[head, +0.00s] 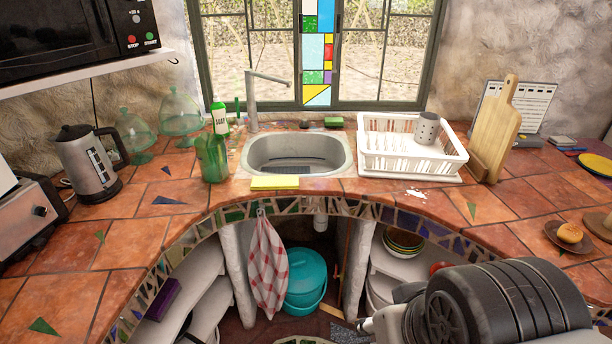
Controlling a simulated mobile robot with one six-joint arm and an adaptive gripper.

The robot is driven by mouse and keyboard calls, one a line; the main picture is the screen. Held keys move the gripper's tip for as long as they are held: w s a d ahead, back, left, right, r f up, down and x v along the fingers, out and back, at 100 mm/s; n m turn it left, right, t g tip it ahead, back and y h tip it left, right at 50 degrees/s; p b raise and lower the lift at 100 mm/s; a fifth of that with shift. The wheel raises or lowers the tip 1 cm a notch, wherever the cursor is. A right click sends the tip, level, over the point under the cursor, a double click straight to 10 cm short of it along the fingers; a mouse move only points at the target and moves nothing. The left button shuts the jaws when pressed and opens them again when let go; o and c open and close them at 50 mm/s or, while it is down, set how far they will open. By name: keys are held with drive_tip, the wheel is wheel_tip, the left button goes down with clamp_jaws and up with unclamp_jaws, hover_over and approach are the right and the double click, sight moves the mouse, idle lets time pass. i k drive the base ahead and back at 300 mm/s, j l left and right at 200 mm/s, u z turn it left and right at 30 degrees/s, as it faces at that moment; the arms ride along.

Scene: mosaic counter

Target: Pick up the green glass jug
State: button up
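The green glass jug (211,159) stands upright on the tiled counter, just left of the sink. It is translucent green and open at the top. A green soap bottle (220,121) stands close behind it and partly overlaps it in the picture. A part of my arm, dark and ribbed, fills the lower right of the head view, well away from the jug. I cannot make out my gripper's fingers in this view.
Left of the jug are a kettle (87,165), green glass domes (180,112) and a toaster (28,220). A yellow sponge (274,183) lies before the sink (297,153). A white dish rack (409,150) stands right. The counter (120,230) is clear at front left.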

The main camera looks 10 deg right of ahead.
sight(214, 161)
drive_tip(key=i+j+u, duration=0.3)
drive_tip(key=u, duration=0.2)
drive_tip(key=i+j+u, duration=0.1)
drive_tip(key=i+u, duration=0.75)
drive_tip(key=u, duration=0.15)
